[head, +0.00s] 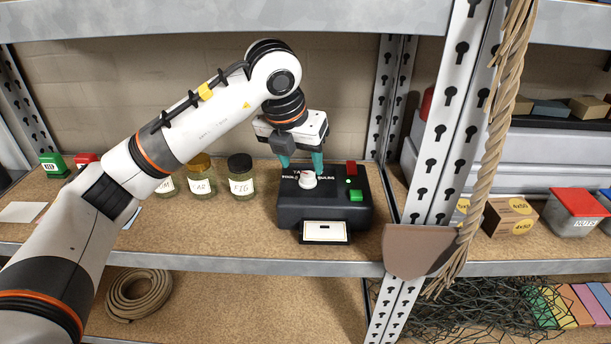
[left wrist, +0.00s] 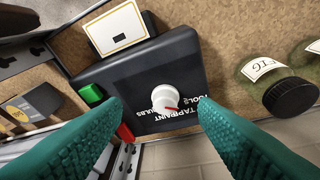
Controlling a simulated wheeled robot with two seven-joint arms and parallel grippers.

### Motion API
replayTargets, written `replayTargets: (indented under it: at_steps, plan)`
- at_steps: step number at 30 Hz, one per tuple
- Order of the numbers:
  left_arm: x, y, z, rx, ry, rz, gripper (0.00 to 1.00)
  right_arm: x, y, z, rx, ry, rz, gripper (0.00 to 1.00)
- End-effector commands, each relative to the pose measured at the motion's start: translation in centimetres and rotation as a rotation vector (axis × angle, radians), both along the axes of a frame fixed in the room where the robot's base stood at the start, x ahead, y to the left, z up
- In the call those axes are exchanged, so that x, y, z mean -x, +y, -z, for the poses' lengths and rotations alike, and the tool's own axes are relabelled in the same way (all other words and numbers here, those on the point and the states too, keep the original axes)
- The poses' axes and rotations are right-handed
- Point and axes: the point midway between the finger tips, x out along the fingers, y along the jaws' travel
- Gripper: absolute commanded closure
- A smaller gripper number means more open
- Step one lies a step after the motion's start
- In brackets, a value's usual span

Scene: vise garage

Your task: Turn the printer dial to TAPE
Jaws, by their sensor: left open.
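The label printer (head: 290,212) is a black box on the middle shelf, and it also shows in the left wrist view (left wrist: 135,72). Its white dial (left wrist: 163,97) sits on the top face, ringed by white lettering that includes TOOLS, PAINT and BULBS. The lettering is partly covered. A red mark on the dial points toward the lettering at lower right in the left wrist view; I cannot tell exactly which word. My left gripper (head: 301,164) points down above the dial (head: 307,180). Its teal fingers are open on either side of the dial, apart from it. My right gripper is out of view.
The printer carries a green button (head: 355,195) and a red button (head: 351,168), with a white label (head: 325,231) at its front. The FIG jar (head: 241,178) stands close left. A shelf upright (head: 438,140) with hanging rope (head: 499,110) stands to the right.

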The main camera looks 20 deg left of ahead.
Motion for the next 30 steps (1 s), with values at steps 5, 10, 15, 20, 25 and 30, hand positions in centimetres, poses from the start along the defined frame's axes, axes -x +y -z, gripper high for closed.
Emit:
replayTargets:
  at_steps: [5,10,15,20,25,30]
  plan:
    - [-0.9,0.8,-1.1,-0.049,-0.058,0.004,0.46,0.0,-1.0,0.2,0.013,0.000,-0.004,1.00]
    - [-1.7,0.7,0.8,-0.049,-0.054,0.005,0.46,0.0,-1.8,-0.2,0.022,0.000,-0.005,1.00]
    - [-2.7,0.5,3.3,-0.047,-0.054,0.005,0.46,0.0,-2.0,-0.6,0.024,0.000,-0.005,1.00]
    - [-3.4,0.4,4.9,-0.046,-0.055,0.005,0.46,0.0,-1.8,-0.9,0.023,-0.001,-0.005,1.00]
    - [-3.6,0.3,5.5,-0.046,-0.057,0.005,0.46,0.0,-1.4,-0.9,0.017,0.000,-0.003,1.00]
    - [-3.6,0.3,5.5,-0.046,-0.058,0.005,0.46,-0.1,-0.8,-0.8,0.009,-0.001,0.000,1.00]
